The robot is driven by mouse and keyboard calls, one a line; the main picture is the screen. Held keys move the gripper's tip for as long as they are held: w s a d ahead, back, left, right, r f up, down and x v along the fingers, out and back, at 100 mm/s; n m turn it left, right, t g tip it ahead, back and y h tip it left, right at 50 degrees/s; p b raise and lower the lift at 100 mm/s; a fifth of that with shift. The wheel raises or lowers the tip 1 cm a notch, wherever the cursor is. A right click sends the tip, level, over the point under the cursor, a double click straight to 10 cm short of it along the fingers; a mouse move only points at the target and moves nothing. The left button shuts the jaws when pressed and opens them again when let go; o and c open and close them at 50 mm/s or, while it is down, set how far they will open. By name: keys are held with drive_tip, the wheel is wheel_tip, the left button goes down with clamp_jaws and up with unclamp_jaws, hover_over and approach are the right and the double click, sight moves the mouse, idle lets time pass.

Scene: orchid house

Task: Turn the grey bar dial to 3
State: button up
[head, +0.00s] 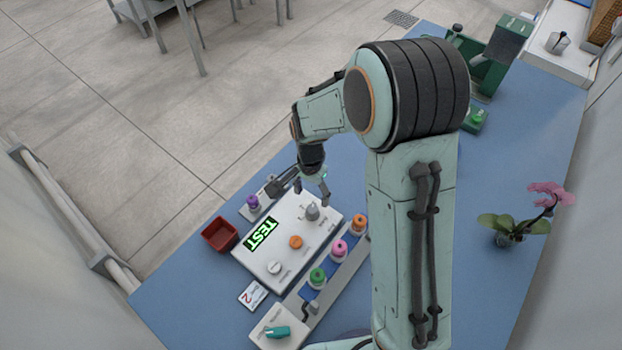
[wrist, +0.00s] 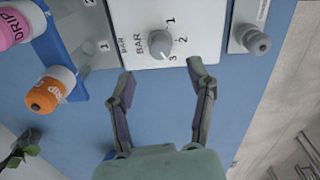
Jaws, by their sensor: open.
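The grey bar dial (wrist: 160,43) sits on the white panel (wrist: 138,12), beside the word BAR and the numbers 1, 2 and 3. Its lower edge lies close to the 3; the picture is too small to tell its pointer setting surely. In the head view the dial (head: 312,212) is at the panel's far right corner. My gripper (wrist: 162,70) is open and empty. Its two fingertips are spread wider than the dial, at the panel's near edge in the wrist view, with the dial just beyond the gap. In the head view my gripper (head: 299,189) is beside the dial.
The panel also has a green TEST display (head: 262,233), an orange knob (head: 295,242) and a white dial (head: 274,268). A rack with orange, pink (head: 340,247) and green bottles stands alongside. A red box (head: 219,234) and a purple-topped fixture (head: 253,202) stand opposite. An orchid (head: 515,225) stands right.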

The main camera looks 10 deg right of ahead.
wheel_tip(320, 180, up, 6)
drive_tip(key=shift+f, duration=0.1)
drive_tip(key=n, duration=0.6)
hover_over(312, 209)
wheel_tip(312, 209, down, 6)
drive_tip(key=shift+r, duration=0.15)
wheel_tip(312, 209, down, 6)
drive_tip(key=shift+f, duration=0.1)
clamp_jaws()
